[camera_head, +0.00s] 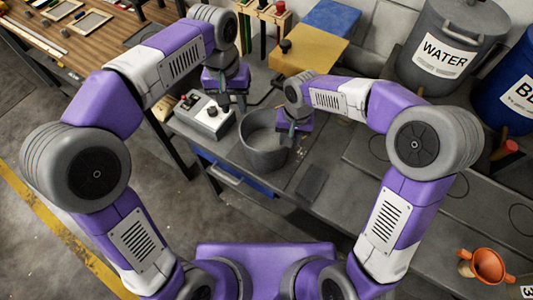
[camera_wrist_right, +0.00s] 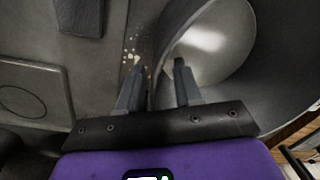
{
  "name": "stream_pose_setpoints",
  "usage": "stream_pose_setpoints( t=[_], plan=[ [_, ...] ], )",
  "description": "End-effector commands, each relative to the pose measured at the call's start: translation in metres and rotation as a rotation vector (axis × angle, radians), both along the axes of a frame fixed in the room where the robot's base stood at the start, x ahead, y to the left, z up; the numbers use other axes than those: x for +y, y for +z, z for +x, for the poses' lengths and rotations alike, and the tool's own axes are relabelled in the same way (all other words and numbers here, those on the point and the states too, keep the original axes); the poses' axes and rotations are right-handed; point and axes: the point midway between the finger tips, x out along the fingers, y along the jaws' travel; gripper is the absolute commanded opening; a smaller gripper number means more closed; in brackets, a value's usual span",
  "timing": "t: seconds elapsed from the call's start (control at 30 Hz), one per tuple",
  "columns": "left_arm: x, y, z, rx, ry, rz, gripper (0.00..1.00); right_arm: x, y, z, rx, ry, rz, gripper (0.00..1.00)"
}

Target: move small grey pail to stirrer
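The small grey pail (camera_head: 262,152) stands upright on the grey bench, and its inside, as far as it shows, looks empty. My right gripper (camera_head: 294,128) is at the right side of its rim. In the right wrist view, the pail (camera_wrist_right: 285,75) fills the upper right, and its wall passes between the fingers of my right gripper (camera_wrist_right: 158,68), which are apart: one inside, one outside. My left gripper (camera_head: 238,106) is behind and left of the pail, beside a pale control box with knobs (camera_head: 204,114); its finger opening is unclear. I cannot tell for certain which thing is the stirrer.
A grey WATER drum (camera_head: 450,45) and a blue drum (camera_head: 507,92) stand at the right. A yellow block (camera_head: 308,50) is at the back. A dark flat pad (camera_head: 312,181) lies right of the pail. An orange funnel-like part (camera_head: 487,265) is lower right.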

Motion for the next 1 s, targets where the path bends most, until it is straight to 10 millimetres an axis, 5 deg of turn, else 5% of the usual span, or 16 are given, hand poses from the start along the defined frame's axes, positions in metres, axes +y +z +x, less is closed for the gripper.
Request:
stream_pose_setpoints(
  t=[0.53, 1.0],
  plan=[
    [0.0, 0.0, 0.0, 0.001, 0.0, 0.0, 0.34, -0.007, 0.101, 0.0, -0.005, 0.001, 0.002, 0.34],
    [0.0, 0.0, 0.0, 0.001, 0.0, 0.0, 0.34, -0.008, 0.116, -0.001, -0.002, 0.001, 0.002, 0.34]
  ],
)
